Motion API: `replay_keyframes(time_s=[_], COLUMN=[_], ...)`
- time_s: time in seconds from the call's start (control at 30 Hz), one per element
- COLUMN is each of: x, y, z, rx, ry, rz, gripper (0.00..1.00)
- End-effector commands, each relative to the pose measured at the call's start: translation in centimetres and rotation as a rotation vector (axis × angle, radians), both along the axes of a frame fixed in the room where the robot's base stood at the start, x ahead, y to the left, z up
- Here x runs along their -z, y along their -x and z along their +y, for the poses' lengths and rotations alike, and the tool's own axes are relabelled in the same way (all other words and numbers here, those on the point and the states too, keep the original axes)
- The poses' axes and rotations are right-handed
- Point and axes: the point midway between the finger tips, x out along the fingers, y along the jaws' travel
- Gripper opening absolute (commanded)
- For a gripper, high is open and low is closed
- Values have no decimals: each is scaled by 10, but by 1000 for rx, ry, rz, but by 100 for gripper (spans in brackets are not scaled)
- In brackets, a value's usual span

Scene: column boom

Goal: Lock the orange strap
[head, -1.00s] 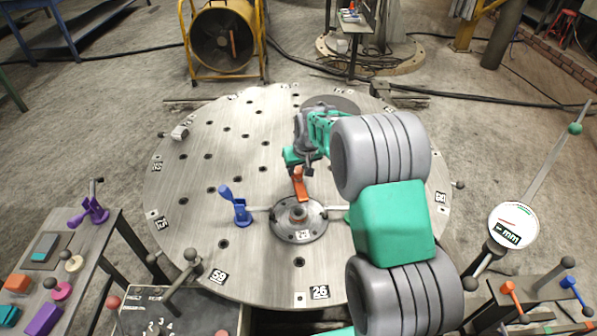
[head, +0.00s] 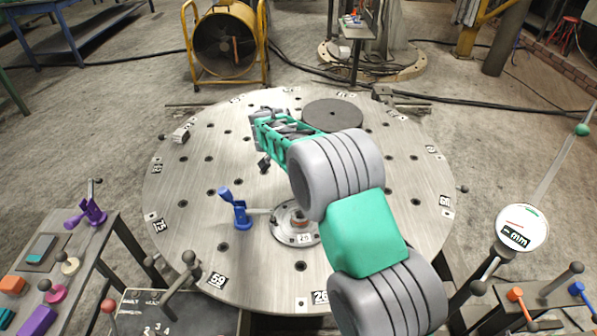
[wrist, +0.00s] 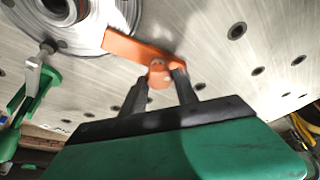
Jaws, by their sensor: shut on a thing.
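The orange strap (wrist: 145,47) shows in the wrist view as a flat bar with a rounded knob. Its far end reaches the edge of the round metal hub (wrist: 68,10). My gripper (wrist: 160,78) has its two dark fingers closed around the knob. A green clamp (wrist: 38,92) shows at the left of the wrist view.
The round perforated table (head: 195,250) has free room at its left and front. A dark disc (head: 332,115) lies at its back. A side bench at left holds a purple clamp (head: 90,212) and small blocks. A dial gauge (head: 521,227) stands at right.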

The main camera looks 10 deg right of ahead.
Motion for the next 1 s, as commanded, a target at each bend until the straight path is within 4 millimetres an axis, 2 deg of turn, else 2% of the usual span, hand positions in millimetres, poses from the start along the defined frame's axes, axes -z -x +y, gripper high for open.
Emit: replay_keyframes(time_s=[0.7,1.0], x=[-7,-5], y=[-4,-5], z=[2,2], rx=[659,828], ry=[0,-1], rz=[0,-1], gripper=[0,0])
